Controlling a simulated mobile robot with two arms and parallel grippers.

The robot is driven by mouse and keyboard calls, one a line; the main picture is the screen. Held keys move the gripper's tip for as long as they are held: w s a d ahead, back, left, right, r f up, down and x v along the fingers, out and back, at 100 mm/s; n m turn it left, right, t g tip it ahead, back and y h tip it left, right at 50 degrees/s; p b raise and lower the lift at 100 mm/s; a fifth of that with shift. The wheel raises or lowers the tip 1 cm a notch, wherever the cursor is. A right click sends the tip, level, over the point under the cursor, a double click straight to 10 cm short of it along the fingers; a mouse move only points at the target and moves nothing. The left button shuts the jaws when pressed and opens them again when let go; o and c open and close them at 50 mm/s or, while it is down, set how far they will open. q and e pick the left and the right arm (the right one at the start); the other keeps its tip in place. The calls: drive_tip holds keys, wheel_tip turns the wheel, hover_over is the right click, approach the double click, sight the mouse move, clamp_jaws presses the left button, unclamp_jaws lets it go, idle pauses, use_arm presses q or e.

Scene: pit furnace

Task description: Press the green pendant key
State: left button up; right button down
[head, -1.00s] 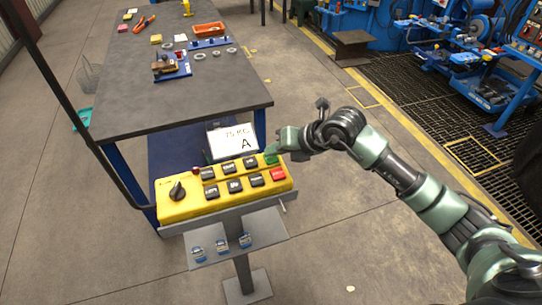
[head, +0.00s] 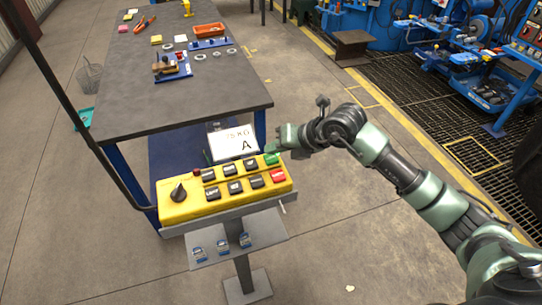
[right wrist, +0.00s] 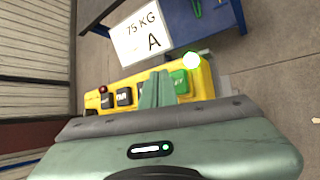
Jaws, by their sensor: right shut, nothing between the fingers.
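The green pendant key (head: 272,158) is at the far right corner of the yellow pendant box (head: 207,204), above a red key (head: 278,176). My right gripper (head: 274,149) is shut and empty, with its fingertips right by the green key. In the right wrist view, the shut fingers (right wrist: 155,88) stand in front of the row of black keys, just left of the green key (right wrist: 181,82). The fingers partly hide a black key there. I cannot tell whether the fingertips touch the box. My left gripper is not in view.
A white card (head: 233,143) reading "75 KG A" stands behind the box. The box also has several black keys, a black knob (head: 178,192) and a red lamp (head: 197,173). A grey shelf (head: 263,228) sits below. A dark table (head: 190,100) stands behind.

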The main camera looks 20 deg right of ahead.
sight(274, 159)
drive_tip(key=shift+r, duration=0.15)
drive_tip(key=shift+r+p, duration=1.65)
drive_tip(key=shift+r, duration=0.8)
